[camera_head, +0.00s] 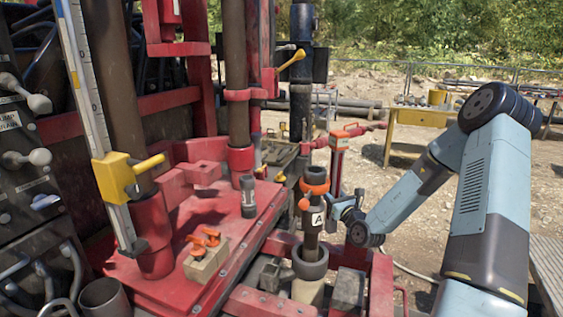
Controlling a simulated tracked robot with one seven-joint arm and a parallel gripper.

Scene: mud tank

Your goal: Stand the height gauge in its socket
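A long graduated scale (88,105) with a yellow sliding block (122,176) and yellow lever stands at the left, leaning slightly in the picture; it looks like the height gauge. Its foot is by the red deck, beside a brown pipe. I cannot tell whether a socket holds it. My gripper (341,209) is right of centre, well away from the scale, close beside a dark upright tool (313,220) with orange collars and an "A" label. It is small and partly hidden, so I cannot tell whether it grips or touches the tool.
The dark tool stands over a thick grey ring (310,262). A tan block with orange knobs (206,255) and a dark cylinder (248,197) are on the red deck (165,285). Red posts and levers crowd the left. A yellow table (422,116) stands behind on open ground.

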